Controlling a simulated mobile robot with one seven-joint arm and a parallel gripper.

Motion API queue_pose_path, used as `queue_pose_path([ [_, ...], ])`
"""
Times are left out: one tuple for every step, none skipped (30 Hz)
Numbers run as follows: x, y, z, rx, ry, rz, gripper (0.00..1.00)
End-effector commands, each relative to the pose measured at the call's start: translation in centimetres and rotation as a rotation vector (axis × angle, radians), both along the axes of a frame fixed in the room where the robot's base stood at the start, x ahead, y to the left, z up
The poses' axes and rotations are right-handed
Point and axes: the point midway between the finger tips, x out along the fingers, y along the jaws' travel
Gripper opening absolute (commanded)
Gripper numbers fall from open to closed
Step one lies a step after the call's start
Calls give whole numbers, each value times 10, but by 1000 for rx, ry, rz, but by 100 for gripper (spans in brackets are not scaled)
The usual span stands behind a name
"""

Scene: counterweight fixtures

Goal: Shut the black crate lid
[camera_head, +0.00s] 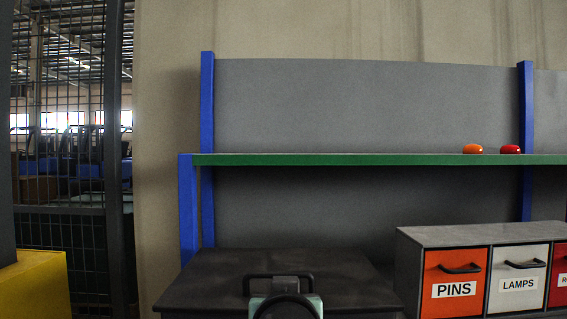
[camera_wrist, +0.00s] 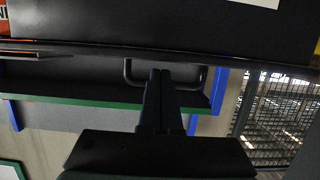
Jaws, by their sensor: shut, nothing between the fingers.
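The black crate lid (camera_head: 220,275) shows at the bottom of the head view as a dark, broad panel with a black bar handle (camera_head: 278,278). In the wrist view, which is upside down, the dark crate front (camera_wrist: 130,20) fills the top, and the lid edge (camera_wrist: 60,46) runs across as a thin band. The handle (camera_wrist: 204,78) stands out below that band. My gripper (camera_wrist: 160,74) is shut and empty, its fingers in front of the handle's middle, hiding it. I cannot tell whether they touch the handle or lid, or whether the lid is fully down.
A drawer unit (camera_head: 440,236) with labelled orange, white and red drawers stands to the right. A green-edged shelf (camera_head: 330,159) behind holds an orange object (camera_head: 473,149) and a red object (camera_head: 510,149). A mesh fence (camera_head: 75,200) and a yellow block (camera_head: 35,285) are at left.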

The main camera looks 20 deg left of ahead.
Motion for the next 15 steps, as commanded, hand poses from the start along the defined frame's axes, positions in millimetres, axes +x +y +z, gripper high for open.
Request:
queue_pose_path([
  [-1, 0, -8, 3, -12, 0, 0],
  [-1, 0, -9, 5, -17, 0, 0],
  [-1, 0, -11, 8, -25, 0, 0],
  [-1, -1, -11, 9, -30, -1, 0],
  [-1, -1, -12, 10, -33, -1, 0],
  [-1, -1, -13, 11, -37, -1, 0],
  [-1, -1, -13, 12, -40, -1, 0],
  [-1, -1, -14, 13, -42, 0, 0],
  [-1, 0, -14, 14, -44, 0, 0],
  [-1, 0, -14, 14, -46, 0, 0],
  [-1, 0, -14, 15, -47, 0, 0],
  [-1, 0, -14, 15, -47, 0, 0],
  [-1, 0, -14, 15, -47, 0, 0],
  [-1, 0, -14, 15, -47, 0, 0],
  [-1, 0, -14, 14, -46, 0, 0],
])
